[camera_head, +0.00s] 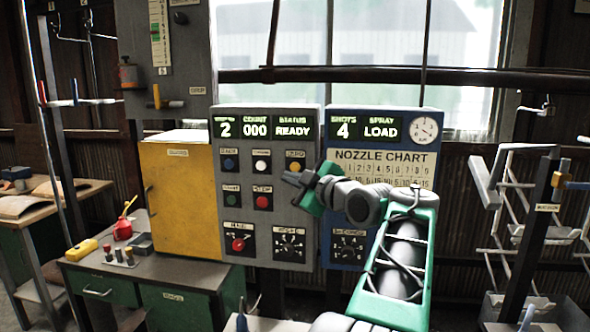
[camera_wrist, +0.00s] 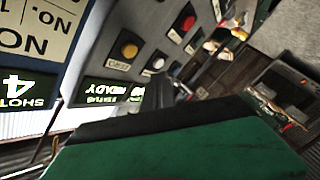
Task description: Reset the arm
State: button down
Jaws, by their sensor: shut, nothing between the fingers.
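My gripper (camera_head: 292,178) is at the end of my green and grey arm, in front of the control panels in the head view. Its small dark fingers point left, close to the row of buttons on the grey panel (camera_head: 228,165). The fingers are shut and hold nothing. In the wrist view my gripper (camera_wrist: 165,92) shows beyond the green wrist housing, with the panel displays and buttons behind it. The arm is raised and bent, and it covers part of the blue panel (camera_head: 432,150). I cannot tell whether the fingers touch the panel.
The grey panel reads "2", "000", "READY"; the blue one reads "4", "LOAD". A yellow cabinet (camera_head: 180,200) stands left of them. A desk (camera_head: 160,272) holds a red oil can (camera_head: 122,229). A metal rack (camera_head: 535,215) stands at right. A pipe (camera_head: 400,76) crosses the window.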

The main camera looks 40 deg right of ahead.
jog(key=s+d+f+m+g, duration=0.25)
jog(key=s+f+m, duration=0.2)
jog(key=f, duration=0.45)
jog(key=s+d+f+m+g+h, duration=0.1)
jog(key=s+f+m+g, duration=0.4)
jog(key=f, duration=0.4)
jog(key=s+d+f+m+g, duration=0.2)
jog(key=s+f+m+g, duration=0.15)
jog(key=f+m, duration=0.4)
jog(key=s+a+f+n+g+y, duration=0.15)
jog(key=a+f, duration=0.25)
jog(key=a, duration=0.4)
jog(key=s+a+f+g+p, duration=0.1)
jog(key=s+a+f+g, duration=0.2)
jog(key=a, duration=0.5)
jog(key=s+a+f+y, duration=0.1)
jog(key=s+a+f, duration=0.2)
jog(key=a+f, duration=0.3)
jog(key=w+a+r+n+t, duration=0.1)
jog(key=w+a+r+n, duration=0.1)
jog(key=a, duration=0.7)
jog(key=w+a+r+n, duration=0.3)
jog(key=a+n, duration=0.2)
jog(key=a, duration=0.4)
jog(key=shift+a+t+p, duration=0.2)
jog(key=shift+t+p, duration=0.1)
jog(key=shift+t, duration=0.05)
jog(key=c, duration=2.2)
grip_release()
jog(key=shift+y, duration=0.25)
